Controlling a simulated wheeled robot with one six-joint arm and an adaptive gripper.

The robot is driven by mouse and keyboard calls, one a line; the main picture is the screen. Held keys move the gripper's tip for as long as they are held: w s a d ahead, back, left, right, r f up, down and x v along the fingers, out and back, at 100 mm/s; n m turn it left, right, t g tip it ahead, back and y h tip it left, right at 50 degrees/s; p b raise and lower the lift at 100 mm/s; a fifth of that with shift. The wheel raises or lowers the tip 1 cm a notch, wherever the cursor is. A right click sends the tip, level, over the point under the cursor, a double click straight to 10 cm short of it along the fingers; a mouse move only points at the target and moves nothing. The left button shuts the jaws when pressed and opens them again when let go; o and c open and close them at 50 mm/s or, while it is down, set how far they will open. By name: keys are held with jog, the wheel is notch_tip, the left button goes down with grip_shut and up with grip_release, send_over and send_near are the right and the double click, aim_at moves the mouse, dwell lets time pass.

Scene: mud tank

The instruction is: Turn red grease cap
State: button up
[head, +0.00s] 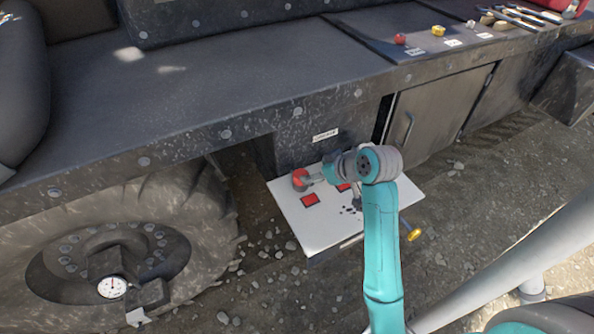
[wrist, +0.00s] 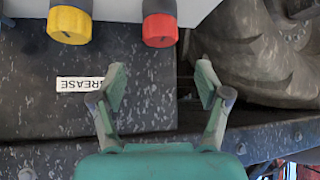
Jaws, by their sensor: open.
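The red grease cap (head: 300,178) is at the far left of a white shelf, below a label on the dark truck side. In the wrist view the red cap (wrist: 160,30) has a dark mark on its end and sits at the top, beyond the fingertips. My gripper (wrist: 160,76) is open, with nothing between its fingers. In the head view my gripper (head: 318,180) is close to the right of the red cap, and my wrist covers part of the shelf. I cannot tell there whether they touch.
A yellow cap (wrist: 70,23) is left of the red one in the wrist view. The GREASE label (wrist: 80,84) shows upside down. The white shelf (head: 290,203) has red squares. A large wheel (head: 120,245) is left; a cabinet door (head: 425,118) is right. The overhanging ledge (head: 230,130) is above.

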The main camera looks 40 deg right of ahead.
aim_at(301, 174)
jog(key=x, duration=0.9)
jog(key=shift+w+f, duration=0.1)
jog(key=shift+f, duration=0.05)
jog(key=c, duration=1.2)
